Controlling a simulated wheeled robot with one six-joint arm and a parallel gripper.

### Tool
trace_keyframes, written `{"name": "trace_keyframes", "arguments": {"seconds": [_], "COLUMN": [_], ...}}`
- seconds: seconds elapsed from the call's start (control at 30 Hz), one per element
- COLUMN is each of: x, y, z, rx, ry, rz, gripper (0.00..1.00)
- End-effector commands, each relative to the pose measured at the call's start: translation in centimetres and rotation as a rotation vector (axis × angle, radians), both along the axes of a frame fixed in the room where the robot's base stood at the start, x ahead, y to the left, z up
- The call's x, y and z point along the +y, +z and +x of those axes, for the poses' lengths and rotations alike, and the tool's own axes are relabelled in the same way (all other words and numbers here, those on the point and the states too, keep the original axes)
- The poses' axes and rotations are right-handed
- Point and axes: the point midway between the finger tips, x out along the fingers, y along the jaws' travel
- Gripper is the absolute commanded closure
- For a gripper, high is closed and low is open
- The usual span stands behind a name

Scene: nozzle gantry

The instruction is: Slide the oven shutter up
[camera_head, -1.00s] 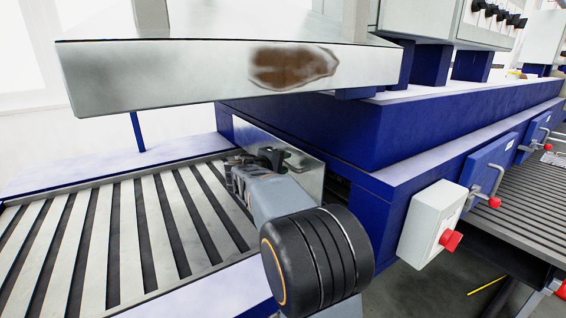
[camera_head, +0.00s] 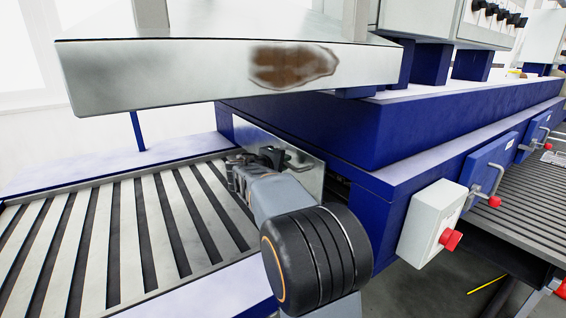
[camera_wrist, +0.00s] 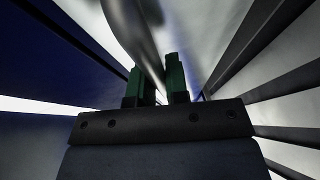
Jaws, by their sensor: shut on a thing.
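The oven shutter (camera_head: 308,178) is a shiny metal plate at the oven mouth, under the blue oven housing (camera_head: 300,125). Part of it is hidden behind my arm. My gripper (camera_head: 270,157) is in front of the shutter, over the slatted conveyor. In the wrist view, my gripper (camera_wrist: 156,82) has its two green fingers on either side of a curved metal bar, the handle (camera_wrist: 138,40), and is shut on it. The handle runs up and out of the top of that view.
The slatted conveyor (camera_head: 155,230) stretches left from the oven mouth. A big metal hood (camera_head: 190,78) with a brown rusty patch hangs above. A white box with a red button (camera_head: 450,240) is mounted to the right of my arm.

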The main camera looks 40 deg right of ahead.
Motion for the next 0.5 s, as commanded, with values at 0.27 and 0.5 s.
{"name": "trace_keyframes", "arguments": {"seconds": [0.27,0.5], "x": [0.0,0.0], "y": [2.5,8.1], "z": [0.0,0.0], "rx": [-0.005,-0.006], "ry": [-0.001,0.001], "rz": [-0.002,-0.005], "gripper": [1.00,1.00]}}
